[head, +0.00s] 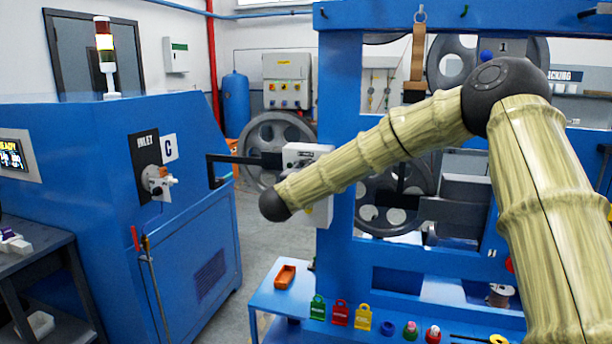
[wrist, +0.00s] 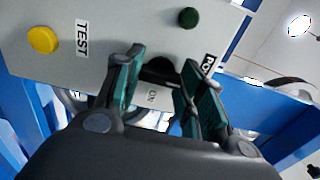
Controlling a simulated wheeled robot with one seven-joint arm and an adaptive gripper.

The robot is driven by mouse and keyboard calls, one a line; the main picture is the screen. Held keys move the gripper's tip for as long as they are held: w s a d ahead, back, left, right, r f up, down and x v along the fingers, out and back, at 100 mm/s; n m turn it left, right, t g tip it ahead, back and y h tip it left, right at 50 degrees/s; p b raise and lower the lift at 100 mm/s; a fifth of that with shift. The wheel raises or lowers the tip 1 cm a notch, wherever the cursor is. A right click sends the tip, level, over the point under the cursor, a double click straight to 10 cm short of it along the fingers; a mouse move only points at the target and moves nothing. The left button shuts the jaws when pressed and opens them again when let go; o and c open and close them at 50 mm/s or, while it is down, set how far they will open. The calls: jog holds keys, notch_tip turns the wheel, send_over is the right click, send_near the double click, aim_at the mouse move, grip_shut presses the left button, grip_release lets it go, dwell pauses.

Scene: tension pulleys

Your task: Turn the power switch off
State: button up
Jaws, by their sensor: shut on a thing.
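The power switch (wrist: 160,70) is a black knob on a pale grey panel (wrist: 110,52). A cut-off label beginning "PO" and an "ON" label are beside it in the wrist view. My gripper (wrist: 162,62) has its green-padded fingers on both sides of the knob and is shut on it. The fingers partly hide the knob, so its exact turn angle is unclear. In the head view the grey box (head: 305,152) on the blue frame is partly behind my arm, and my gripper and the switch cannot be made out there.
A yellow button (wrist: 43,40) labelled TEST and a dark green button (wrist: 188,18) share the panel. In the head view a blue cabinet (head: 100,230) stands left, with a black bracket (head: 215,170) near the box. A low blue shelf (head: 265,300) holds an orange tray (head: 285,277).

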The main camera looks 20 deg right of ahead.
dwell(0.4)
jog(key=o, duration=1)
jog(key=shift+a, duration=0.1)
jog(key=v, duration=1.2)
